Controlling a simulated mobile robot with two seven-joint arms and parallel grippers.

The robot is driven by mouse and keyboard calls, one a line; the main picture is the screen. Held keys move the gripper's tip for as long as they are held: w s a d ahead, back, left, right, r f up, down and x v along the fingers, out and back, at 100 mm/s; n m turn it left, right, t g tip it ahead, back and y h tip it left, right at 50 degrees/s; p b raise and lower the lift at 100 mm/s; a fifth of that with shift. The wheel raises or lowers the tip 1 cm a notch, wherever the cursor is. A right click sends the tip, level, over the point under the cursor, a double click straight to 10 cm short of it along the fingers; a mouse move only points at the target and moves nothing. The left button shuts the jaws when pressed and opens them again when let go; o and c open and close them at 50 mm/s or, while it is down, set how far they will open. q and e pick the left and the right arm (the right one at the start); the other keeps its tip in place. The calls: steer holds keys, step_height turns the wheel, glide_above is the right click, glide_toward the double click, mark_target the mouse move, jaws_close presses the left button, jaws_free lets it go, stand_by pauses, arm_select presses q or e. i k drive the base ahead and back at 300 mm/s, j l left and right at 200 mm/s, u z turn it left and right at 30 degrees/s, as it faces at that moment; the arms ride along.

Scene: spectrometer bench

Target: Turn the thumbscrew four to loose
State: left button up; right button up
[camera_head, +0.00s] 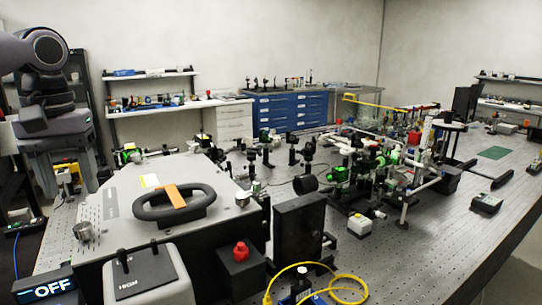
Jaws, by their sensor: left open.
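A grey lid plate (118,205) covers a dark housing at the lower left. A silver thumbscrew (83,232) stands at the plate's left front corner. A second small silver knob (242,199) sits at its right edge. I cannot read a number on either, so I cannot tell which is thumbscrew four. My left gripper (67,192) hangs at the far left, pointing down. It is open and appears empty, behind and left of the plate, apart from both knobs. My right gripper is not in view.
A thick black handle (174,208) with an orange tag rises from the plate. In front stand a grey switch box (148,275) marked HIGH, an OFF display (47,286) and a red knob (240,251). Crowded optics (345,175) and a yellow cable (345,292) lie right.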

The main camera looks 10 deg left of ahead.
mark_target(242, 199)
steer(key=k+l, duration=0.75)
steer(key=l, duration=0.2)
